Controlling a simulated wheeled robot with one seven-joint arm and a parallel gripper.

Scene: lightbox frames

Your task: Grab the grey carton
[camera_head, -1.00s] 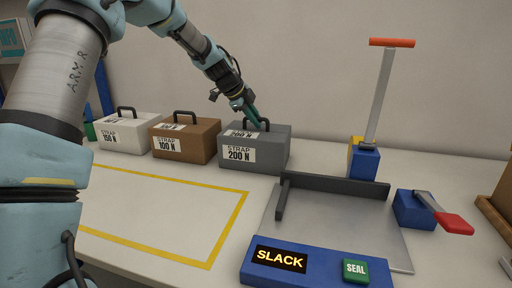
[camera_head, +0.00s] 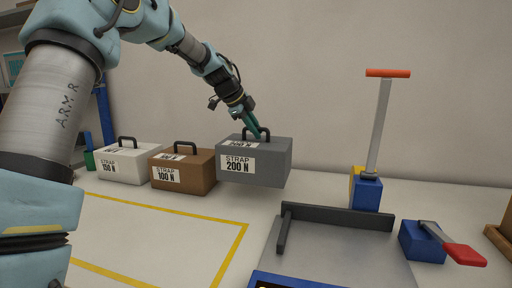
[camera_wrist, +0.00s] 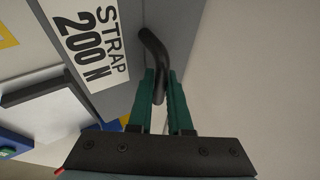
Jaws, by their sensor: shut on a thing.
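The grey carton (camera_head: 270,163) has a black top handle and a label reading STRAP 200 N. In the head view it hangs a little above the table at the right end of the row of cartons, roughly level. My gripper (camera_head: 258,134) is shut on its handle from above. In the wrist view the green fingers of my gripper (camera_wrist: 160,92) close around the black handle (camera_wrist: 156,62), and the carton's label (camera_wrist: 84,40) shows at upper left. Part of the handle is hidden by the fingers.
A brown carton (camera_head: 182,172) and a white carton (camera_head: 125,163) stand to the left. A yellow-outlined area (camera_head: 150,232) lies empty in front. At right are a plate with a dark fence (camera_head: 337,217), an orange-topped lever (camera_head: 378,125) and a red-handled lever (camera_head: 462,255).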

